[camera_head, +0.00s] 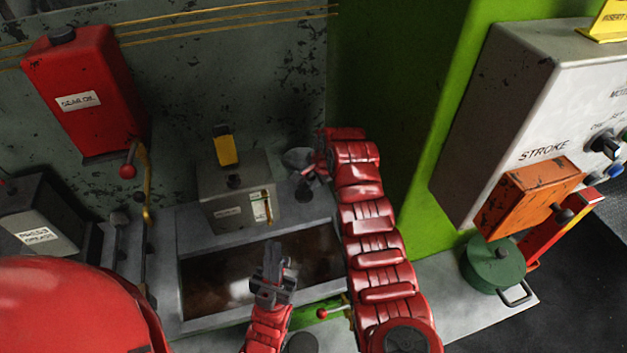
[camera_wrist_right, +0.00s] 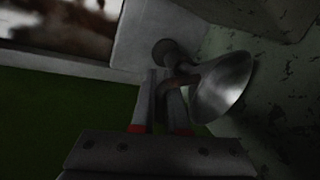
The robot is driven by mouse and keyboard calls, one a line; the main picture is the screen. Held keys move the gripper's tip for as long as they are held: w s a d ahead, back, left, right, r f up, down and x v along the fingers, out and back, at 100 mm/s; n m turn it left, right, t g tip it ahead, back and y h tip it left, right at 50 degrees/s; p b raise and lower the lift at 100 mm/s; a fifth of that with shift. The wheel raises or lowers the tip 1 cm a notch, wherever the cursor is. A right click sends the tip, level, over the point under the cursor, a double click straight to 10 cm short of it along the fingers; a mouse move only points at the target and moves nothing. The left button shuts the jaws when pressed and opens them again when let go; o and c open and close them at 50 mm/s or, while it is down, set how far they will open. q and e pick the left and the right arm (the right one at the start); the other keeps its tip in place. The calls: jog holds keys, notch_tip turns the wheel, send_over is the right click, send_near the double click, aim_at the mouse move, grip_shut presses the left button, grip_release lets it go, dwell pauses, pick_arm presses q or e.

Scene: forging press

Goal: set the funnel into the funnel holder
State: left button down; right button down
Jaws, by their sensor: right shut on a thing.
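The grey metal funnel (camera_head: 297,157) is at the far right corner of the grey basin, beside the wall. My right gripper (camera_head: 311,172) reaches there and is small in the head view. In the right wrist view the gripper (camera_wrist_right: 164,88) is shut on the narrow part of the funnel (camera_wrist_right: 224,88), whose wide mouth faces right. A dark round piece (camera_wrist_right: 167,52), perhaps the funnel holder, stands just beyond the fingertips; I cannot tell whether the funnel touches it. My left gripper (camera_head: 273,268) is over the basin, away from the funnel; its finger gap is unclear.
A grey box (camera_head: 235,196) with a yellow lever stands at the basin's (camera_head: 200,322) back edge. A red gear oil can (camera_head: 85,95) hangs at upper left. The green press column (camera_head: 425,120) is close to my right arm. A green pot (camera_head: 494,264) stands at right.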

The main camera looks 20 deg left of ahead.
jog(key=shift+f+b, duration=0.35)
jog(key=shift+f, duration=0.5)
jog(key=c, duration=0.8)
grip_release()
jog(key=shift+c, duration=0.2)
jog(key=p+v, duration=0.1)
jog(key=v, duration=1.6)
jog(key=shift+s+p, duration=0.2)
jog(key=shift+p, duration=0.15)
jog(key=shift+d+r, duration=0.1)
jog(key=shift+d, duration=0.05)
